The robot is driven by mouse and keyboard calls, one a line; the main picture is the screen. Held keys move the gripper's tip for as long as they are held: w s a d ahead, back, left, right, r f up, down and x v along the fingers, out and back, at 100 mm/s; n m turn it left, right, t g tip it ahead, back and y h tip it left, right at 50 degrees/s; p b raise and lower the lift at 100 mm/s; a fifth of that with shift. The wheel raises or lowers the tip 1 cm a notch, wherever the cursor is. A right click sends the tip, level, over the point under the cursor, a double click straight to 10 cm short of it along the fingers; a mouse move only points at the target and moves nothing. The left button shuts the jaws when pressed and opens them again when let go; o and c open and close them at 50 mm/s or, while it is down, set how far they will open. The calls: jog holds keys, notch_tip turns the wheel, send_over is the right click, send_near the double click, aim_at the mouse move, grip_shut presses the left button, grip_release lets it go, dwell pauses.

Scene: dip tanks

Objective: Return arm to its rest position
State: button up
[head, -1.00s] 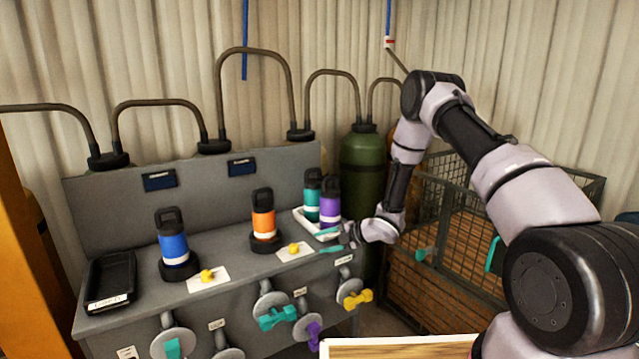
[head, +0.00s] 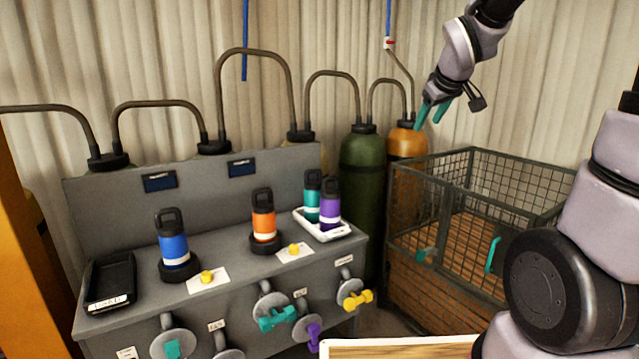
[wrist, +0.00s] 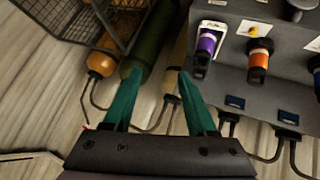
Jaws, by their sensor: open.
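My gripper (head: 432,113) is raised at the upper right in the head view, its teal fingers pointing down, in front of the wall and above the wire crate. It is open and empty. In the wrist view the two teal fingers of my gripper (wrist: 160,100) stand wide apart with nothing between them. The bench (head: 215,235) stands well to its left and lower. A purple bottle (head: 330,205) and a teal bottle (head: 312,190) stand in a white tray (head: 335,235) at the bench's right end.
A wire crate (head: 455,270) stands right of the bench. A green cylinder (head: 362,190) and an orange cylinder (head: 406,143) stand behind. An orange bottle (head: 263,222), a blue bottle (head: 173,248) and a black tray (head: 110,282) are on the bench. A wooden-topped surface (head: 400,349) is in front.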

jog(key=s+a+r+m+g+y, duration=0.1)
jog(key=s+m, duration=0.3)
jog(key=s, duration=0.7)
jog(key=s+a+r+m+y, duration=0.1)
jog(key=s+m, duration=0.4)
jog(key=s, duration=0.6)
jog(key=shift+s+r+g, duration=0.35)
jog(key=shift+r+g, duration=0.05)
jog(key=shift+r, duration=0.25)
jog(key=shift+d, duration=0.1)
